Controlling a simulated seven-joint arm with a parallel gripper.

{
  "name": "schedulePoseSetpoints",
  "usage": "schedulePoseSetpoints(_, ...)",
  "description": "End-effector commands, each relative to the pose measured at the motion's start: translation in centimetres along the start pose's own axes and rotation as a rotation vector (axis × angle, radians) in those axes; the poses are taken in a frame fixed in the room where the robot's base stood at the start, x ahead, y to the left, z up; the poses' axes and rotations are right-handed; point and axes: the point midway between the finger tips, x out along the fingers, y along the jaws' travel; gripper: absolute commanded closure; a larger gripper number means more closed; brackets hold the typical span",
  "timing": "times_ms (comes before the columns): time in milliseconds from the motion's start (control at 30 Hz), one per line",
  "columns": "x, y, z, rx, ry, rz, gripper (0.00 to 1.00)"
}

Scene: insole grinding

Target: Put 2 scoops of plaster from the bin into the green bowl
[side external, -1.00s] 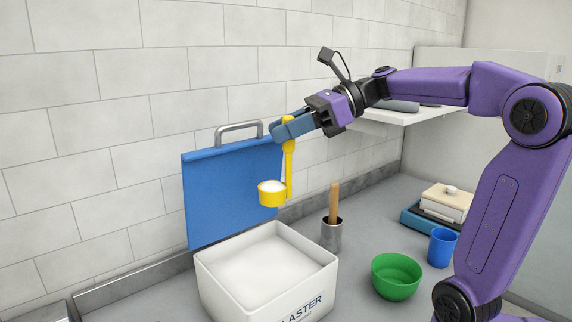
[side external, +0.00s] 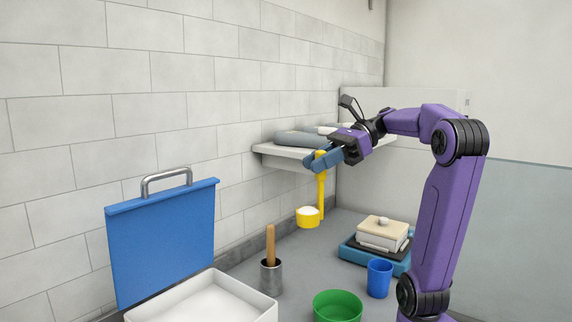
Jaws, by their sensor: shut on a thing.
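My gripper (side external: 316,163) is shut on the upper handle of the yellow scoop (side external: 321,185). The scoop hangs upright in the air, and its cup holds white plaster (side external: 308,210). In the picture it is above and slightly left of the green bowl (side external: 337,304), well apart from it; I cannot tell whether it is directly over it. The bowl's lower part is cut off by the frame edge; the inside that shows is green. The white plaster bin (side external: 268,312) is at lower left, open, with white plaster inside; its front is cut off.
A metal canister (side external: 271,278) with a wooden-handled tool stands between bin and bowl. A blue cup (side external: 379,279) stands right of the bowl. A blue lid panel (side external: 163,245) stands behind the bin. A stacked box (side external: 382,233) and a wall shelf (side external: 290,152) are farther back.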

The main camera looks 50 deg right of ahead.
Motion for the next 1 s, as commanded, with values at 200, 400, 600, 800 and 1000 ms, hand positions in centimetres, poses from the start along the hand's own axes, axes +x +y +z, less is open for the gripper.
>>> schedulePoseSetpoints(200,-3.6,0.9,-1.4,0.003,-0.007,-0.003,0.99)
schedulePoseSetpoints(400,-5.6,1.7,-2.2,0.003,-0.013,-0.002,0.99)
schedulePoseSetpoints(600,-7.1,2.4,-2.7,0.005,-0.019,-0.003,0.99)
schedulePoseSetpoints(800,-6.8,2.4,-4.0,0.008,-0.020,-0.001,0.99)
schedulePoseSetpoints(1000,-6.1,2.5,-5.3,0.008,-0.021,0.000,0.99)
